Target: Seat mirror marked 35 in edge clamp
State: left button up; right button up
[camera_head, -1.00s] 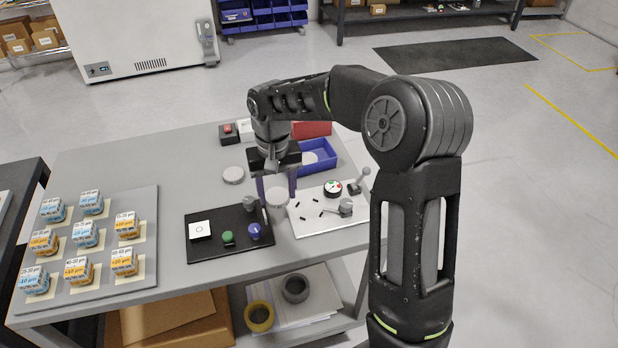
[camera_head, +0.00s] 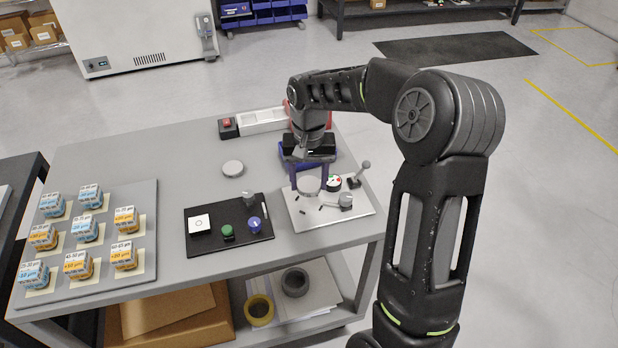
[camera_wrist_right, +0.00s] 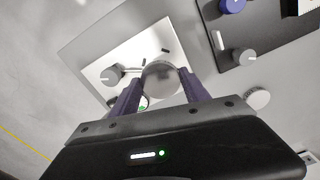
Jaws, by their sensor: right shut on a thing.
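My right gripper (camera_head: 309,182) is shut on a round grey mirror disc (camera_head: 308,187), held over the back left part of the white fixture plate (camera_head: 300,222). The disc also shows between the purple fingers in the wrist view (camera_wrist_right: 161,78). No mark on it is readable. The plate carries small dark pegs, a grey knob-like clamp part (camera_head: 346,201), a round dial (camera_head: 335,182) and a lever (camera_head: 361,173). In the wrist view the knob (camera_wrist_right: 111,76) lies left of the disc. I cannot tell whether the disc touches the plate. My left gripper is out of view.
A second round disc (camera_head: 232,168) lies on the table. A black board (camera_head: 202,249) with green and blue knobs is left of the plate. Labelled boxes fill a grey tray (camera_head: 150,190) at left.

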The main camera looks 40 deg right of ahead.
aim_at(309, 205)
jog(key=shift+f+b, duration=1.2)
jog(key=shift+f, duration=1.05)
jog(key=shift+f+b, duration=0.45)
jog(key=shift+f, duration=0.15)
dwell(0.5)
jog(key=o, duration=1.5)
jog(key=shift+s, duration=0.1)
jog(key=shift+o, duration=0.2)
jog(key=shift+d+r+p, duration=0.1)
jog(key=shift+r+p, duration=0.45)
jog(key=shift+r, duration=0.05)
jog(key=shift+r+p, duration=0.65)
jog(key=shift+r, duration=0.3)
